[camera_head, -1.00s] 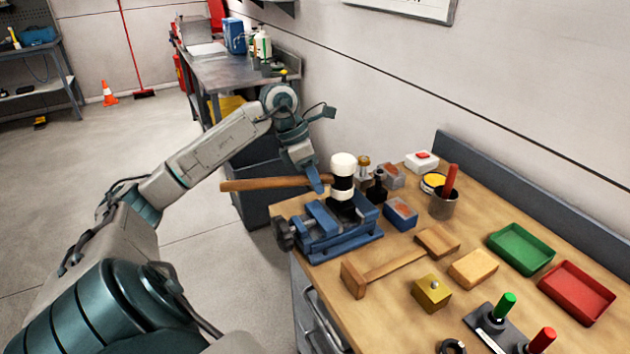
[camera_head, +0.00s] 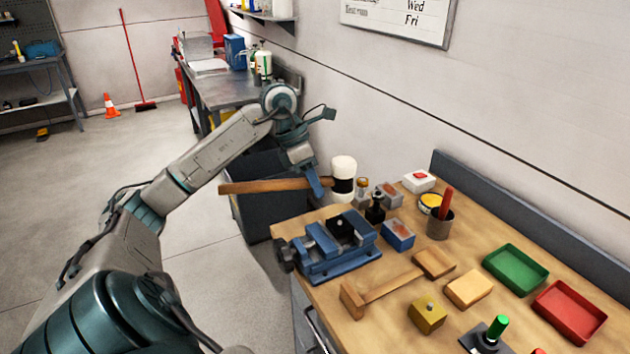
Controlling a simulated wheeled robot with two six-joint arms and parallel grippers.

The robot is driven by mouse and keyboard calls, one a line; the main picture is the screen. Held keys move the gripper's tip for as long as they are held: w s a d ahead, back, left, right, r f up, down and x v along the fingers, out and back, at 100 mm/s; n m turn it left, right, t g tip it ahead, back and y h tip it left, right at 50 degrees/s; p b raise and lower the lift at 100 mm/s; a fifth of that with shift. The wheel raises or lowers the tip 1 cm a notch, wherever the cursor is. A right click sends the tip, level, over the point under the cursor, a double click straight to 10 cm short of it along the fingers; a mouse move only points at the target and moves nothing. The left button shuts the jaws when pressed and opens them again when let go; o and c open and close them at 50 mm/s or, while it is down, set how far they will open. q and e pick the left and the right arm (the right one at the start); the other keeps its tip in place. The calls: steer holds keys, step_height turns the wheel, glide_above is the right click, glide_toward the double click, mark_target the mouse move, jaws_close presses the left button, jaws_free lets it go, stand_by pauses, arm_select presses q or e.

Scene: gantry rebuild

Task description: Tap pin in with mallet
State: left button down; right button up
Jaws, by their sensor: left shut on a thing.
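My left gripper (camera_head: 317,184) is shut on the wooden handle of a mallet (camera_head: 268,186), close to its head. The mallet's head (camera_head: 343,180) is white with a black band and hangs in the air above the back of a blue vise (camera_head: 328,246). A small dark piece sits between the vise's jaws (camera_head: 340,228); I cannot tell whether it holds the pin. The mallet head is apart from the vise. My right gripper is not in view.
The wooden bench (camera_head: 395,300) also holds a wooden mallet (camera_head: 385,287), a brass block (camera_head: 427,313), a tan block (camera_head: 468,289), a green tray (camera_head: 516,270), a red tray (camera_head: 569,311), a blue box (camera_head: 397,235) and a cup (camera_head: 440,224). Small bottles stand behind the vise.

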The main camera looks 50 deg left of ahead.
arm_select(q)
steer(key=shift+a+f, duration=0.1)
step_height(320, 180, down, 6)
steer(key=b, duration=0.5)
steer(key=shift+f, duration=0.1)
steer(key=shift+f+b, duration=0.9)
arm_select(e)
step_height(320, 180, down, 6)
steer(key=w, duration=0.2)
arm_select(q)
steer(key=shift+r, duration=0.3)
step_height(320, 180, up, 9)
steer(key=p, duration=0.7)
steer(key=shift+f, duration=0.35)
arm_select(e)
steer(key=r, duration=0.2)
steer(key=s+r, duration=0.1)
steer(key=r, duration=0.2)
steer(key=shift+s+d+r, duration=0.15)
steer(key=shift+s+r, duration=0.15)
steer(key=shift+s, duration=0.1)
arm_select(q)
steer(key=shift+f+b, duration=0.2)
steer(key=shift+b, duration=0.1)
steer(key=shift+f+b, duration=0.35)
steer(key=shift+f, duration=0.05)
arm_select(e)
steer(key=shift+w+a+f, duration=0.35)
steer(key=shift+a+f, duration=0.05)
